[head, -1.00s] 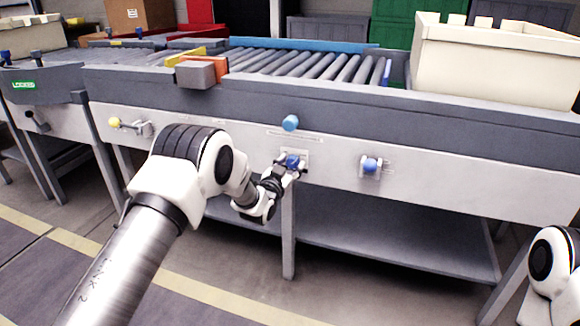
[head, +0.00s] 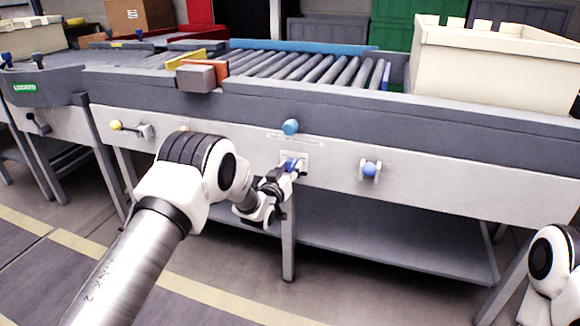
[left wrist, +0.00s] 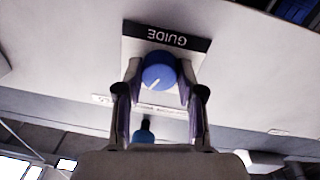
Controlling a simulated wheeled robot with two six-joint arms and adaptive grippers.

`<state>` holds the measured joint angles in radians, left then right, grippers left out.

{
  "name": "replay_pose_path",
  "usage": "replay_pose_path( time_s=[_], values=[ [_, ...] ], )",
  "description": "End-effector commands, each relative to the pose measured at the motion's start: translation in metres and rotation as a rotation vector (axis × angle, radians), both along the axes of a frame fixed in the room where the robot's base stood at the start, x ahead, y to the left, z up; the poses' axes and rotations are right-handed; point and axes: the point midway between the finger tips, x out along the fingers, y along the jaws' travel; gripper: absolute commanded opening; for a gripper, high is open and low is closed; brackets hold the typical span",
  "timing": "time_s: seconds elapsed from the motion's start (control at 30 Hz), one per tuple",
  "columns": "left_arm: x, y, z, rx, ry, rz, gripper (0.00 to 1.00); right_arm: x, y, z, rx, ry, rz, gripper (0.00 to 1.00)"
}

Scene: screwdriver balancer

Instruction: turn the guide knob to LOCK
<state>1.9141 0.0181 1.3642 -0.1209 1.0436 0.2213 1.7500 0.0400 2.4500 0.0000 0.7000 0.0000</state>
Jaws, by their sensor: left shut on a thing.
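The guide knob (left wrist: 158,72) is a round blue dial with a white pointer mark, on a plate under a black GUIDE label (left wrist: 166,36), which appears upside down in the left wrist view. The mark runs toward the lower left there. My left gripper (left wrist: 160,78) has one finger on each side of the knob and is shut on it. In the head view the knob (head: 291,164) shows partly behind my left gripper (head: 287,171) on the conveyor's front panel. The LOCK marking cannot be read. My right gripper is out of view.
A light blue round knob (head: 290,127) sits just above. Another blue knob (head: 370,170) is to the right, and a yellow-tipped lever (head: 116,125) to the left. A cream crate (head: 490,68) stands on the conveyor. A shelf (head: 380,250) lies below the panel.

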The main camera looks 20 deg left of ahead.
Motion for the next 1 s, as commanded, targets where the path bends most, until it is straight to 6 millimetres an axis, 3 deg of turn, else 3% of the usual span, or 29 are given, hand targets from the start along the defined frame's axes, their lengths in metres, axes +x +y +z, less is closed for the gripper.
replay_pose_path(
  time_s=[1.0],
  values=[
    [0.0, -0.001, 0.0, -0.952, 0.033, 0.0, 0.03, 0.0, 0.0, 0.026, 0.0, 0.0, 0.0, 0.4]
  ],
)
